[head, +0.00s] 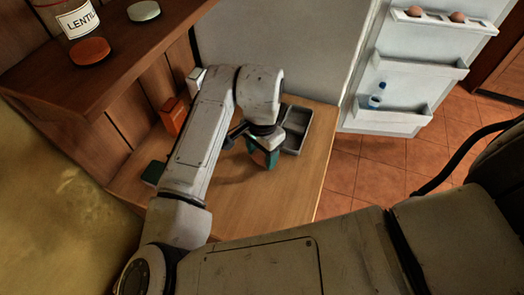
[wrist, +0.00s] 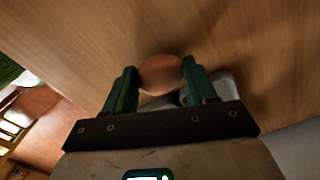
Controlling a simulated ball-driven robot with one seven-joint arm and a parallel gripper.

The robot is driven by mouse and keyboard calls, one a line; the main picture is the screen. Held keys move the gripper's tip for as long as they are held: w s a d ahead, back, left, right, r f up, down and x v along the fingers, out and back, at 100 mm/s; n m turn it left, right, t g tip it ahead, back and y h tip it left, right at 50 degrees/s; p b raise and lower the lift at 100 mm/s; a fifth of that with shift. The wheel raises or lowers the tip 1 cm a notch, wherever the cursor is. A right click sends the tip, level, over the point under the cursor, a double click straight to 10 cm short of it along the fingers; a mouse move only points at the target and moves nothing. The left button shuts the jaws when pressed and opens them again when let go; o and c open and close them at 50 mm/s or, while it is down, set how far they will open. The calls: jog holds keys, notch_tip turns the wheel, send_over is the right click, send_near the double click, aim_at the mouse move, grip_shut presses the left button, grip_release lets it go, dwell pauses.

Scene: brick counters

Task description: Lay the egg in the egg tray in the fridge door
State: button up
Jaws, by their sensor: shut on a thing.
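A brown egg (wrist: 161,74) sits between the green fingers of my gripper (wrist: 159,68) in the wrist view, and the gripper is shut on it. In the head view my gripper (head: 263,157) is over the wooden counter, just left of a grey divided tray; the egg is hidden there. The fridge door (head: 372,62) stands open at the upper right. The white egg tray (head: 436,19) is at the top of the door and holds two brown eggs (head: 413,11), with bare spots beside them.
The grey divided tray (head: 291,141) lies near the counter's (head: 240,207) right edge. An orange box (head: 173,117) and a white carton (head: 196,81) stand at the back left. A blue-capped bottle (head: 376,97) is in a lower door bin. A shelf (head: 120,55) with jars overhangs the left.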

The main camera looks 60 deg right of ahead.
jog(key=shift+f, duration=0.15)
jog(key=o, duration=0.8)
jog(key=shift+c, duration=0.2)
